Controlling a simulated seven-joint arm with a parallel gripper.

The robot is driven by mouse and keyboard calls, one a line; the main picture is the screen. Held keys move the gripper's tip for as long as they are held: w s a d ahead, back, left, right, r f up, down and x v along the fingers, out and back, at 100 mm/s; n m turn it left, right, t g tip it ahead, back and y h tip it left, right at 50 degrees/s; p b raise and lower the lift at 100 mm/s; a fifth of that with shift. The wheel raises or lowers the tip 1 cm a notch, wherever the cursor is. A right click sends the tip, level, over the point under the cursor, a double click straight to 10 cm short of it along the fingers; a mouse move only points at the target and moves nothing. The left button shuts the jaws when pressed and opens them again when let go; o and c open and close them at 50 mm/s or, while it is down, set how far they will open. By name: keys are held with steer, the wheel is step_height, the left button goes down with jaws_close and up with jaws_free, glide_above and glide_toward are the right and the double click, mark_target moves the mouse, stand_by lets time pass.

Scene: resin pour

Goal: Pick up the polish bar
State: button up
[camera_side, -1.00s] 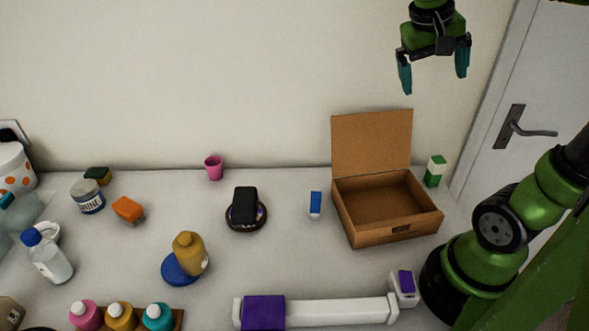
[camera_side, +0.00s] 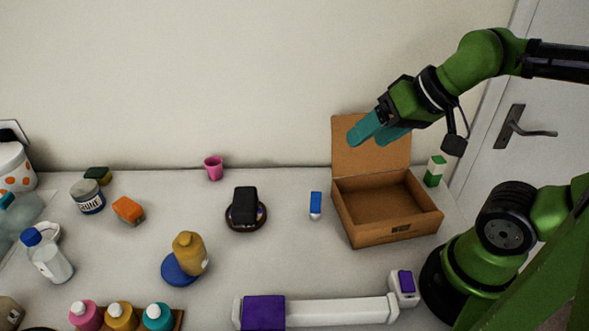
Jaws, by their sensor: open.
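My gripper (camera_side: 366,137) is open and empty, high in front of the wall and the cardboard box's raised lid, with its teal fingers pointing left and down. I cannot tell for sure which thing is the polish bar. Bar-like things on the table are a small blue and white block (camera_side: 315,204) left of the box, a black block (camera_side: 244,203) lying on a round dark dish (camera_side: 236,228), an orange block (camera_side: 128,210) at the left, and a green and white block (camera_side: 435,170) right of the box. My gripper touches none of them.
The open cardboard box (camera_side: 395,234) stands at the right and looks empty. A pink cup (camera_side: 213,168) stands at the back. A long white device (camera_side: 335,311) lies along the front. Jars and bottles crowd the left.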

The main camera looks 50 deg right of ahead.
steer(key=m+g+h, duration=0.2)
steer(key=m+g, duration=0.2)
steer(key=g, duration=0.3)
glide_above(435, 171)
steer(key=d, duration=0.2)
step_height(435, 171, down, 7)
step_height(435, 171, down, 10)
steer(key=shift+s+f, duration=0.15)
steer(key=shift+w+f, duration=0.2)
steer(key=shift+f, duration=1.25)
steer(key=shift+w+f, duration=0.2)
steer(key=shift+f, duration=1.2)
steer(key=c, duration=1.1)
